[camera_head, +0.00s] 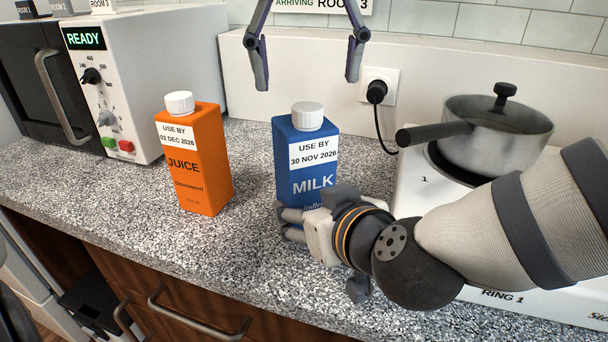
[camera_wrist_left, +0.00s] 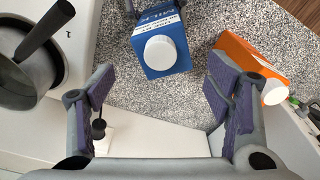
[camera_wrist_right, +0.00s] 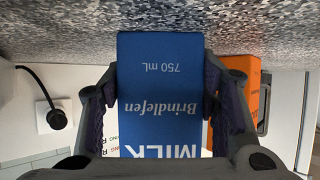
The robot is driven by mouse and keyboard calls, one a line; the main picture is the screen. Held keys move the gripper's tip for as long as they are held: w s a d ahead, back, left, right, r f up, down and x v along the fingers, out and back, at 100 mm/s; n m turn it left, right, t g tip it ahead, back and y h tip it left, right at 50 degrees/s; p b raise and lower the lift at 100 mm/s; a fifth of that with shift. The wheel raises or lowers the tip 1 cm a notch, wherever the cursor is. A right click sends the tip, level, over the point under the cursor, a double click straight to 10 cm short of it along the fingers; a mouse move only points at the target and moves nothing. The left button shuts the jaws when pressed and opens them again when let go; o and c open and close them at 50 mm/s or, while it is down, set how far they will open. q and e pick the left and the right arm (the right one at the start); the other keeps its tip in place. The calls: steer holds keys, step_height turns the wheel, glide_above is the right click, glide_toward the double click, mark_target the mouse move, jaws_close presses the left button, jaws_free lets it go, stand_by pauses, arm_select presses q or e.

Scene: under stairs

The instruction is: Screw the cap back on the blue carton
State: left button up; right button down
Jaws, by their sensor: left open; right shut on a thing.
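The blue milk carton (camera_head: 305,165) stands upright on the counter, and its white cap (camera_head: 307,116) sits on top. I cannot tell how tightly the cap is seated. The carton and cap (camera_wrist_left: 160,52) also show in the left wrist view. My right gripper (camera_head: 290,222) is shut on the lower part of the carton; the right wrist view shows its fingers on both sides of the blue carton (camera_wrist_right: 160,95). My left gripper (camera_head: 305,80) is open and empty, above and behind the carton, with its fingers apart and pointing down.
An orange juice carton (camera_head: 195,160) with a white cap stands to the left. A white microwave (camera_head: 150,75) is at the back left. A pot (camera_head: 495,130) on a white hob (camera_head: 410,175) and a wall socket (camera_head: 380,85) with a cord are to the right.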

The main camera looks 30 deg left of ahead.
arm_select(q)
steer(key=shift+r, duration=1.1)
arm_select(e)
steer(key=shift+f, duration=0.25)
steer(key=c, duration=0.5)
jaws_free()
steer(key=shift+r, duration=0.1)
steer(key=shift+r, duration=0.1)
